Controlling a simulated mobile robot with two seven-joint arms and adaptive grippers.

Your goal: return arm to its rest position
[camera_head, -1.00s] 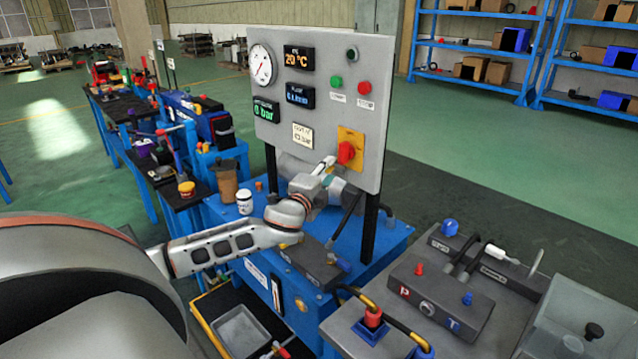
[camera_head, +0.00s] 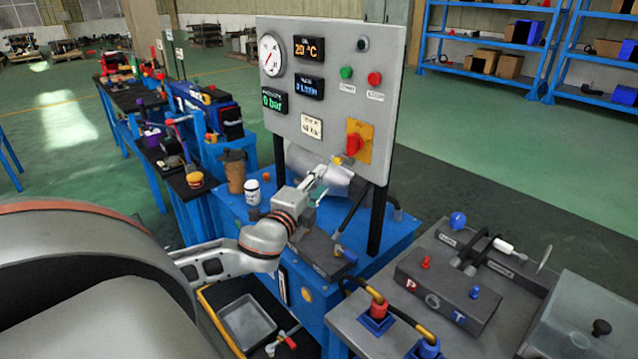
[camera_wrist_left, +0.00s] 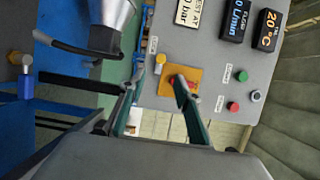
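My left gripper (camera_head: 322,178) is in front of the lower edge of the grey control panel (camera_head: 325,125), below and left of the red knob (camera_head: 354,145) on its yellow plate (camera_head: 366,131). In the left wrist view, the two fingers of the gripper (camera_wrist_left: 157,92) are spread with nothing between them. One fingertip overlaps the red knob there, and I cannot tell from this whether it touches. My left arm reaches in from the left over the blue bench. My right gripper is in neither view.
The blue bench (camera_head: 395,243) carries a white jar (camera_head: 252,191) and a brown cup (camera_head: 234,171) beside my arm. A grey block with P and T marks (camera_head: 445,292) stands at the right. A grey tray (camera_head: 247,323) lies below my forearm. Blue shelves (camera_head: 480,72) stand far behind.

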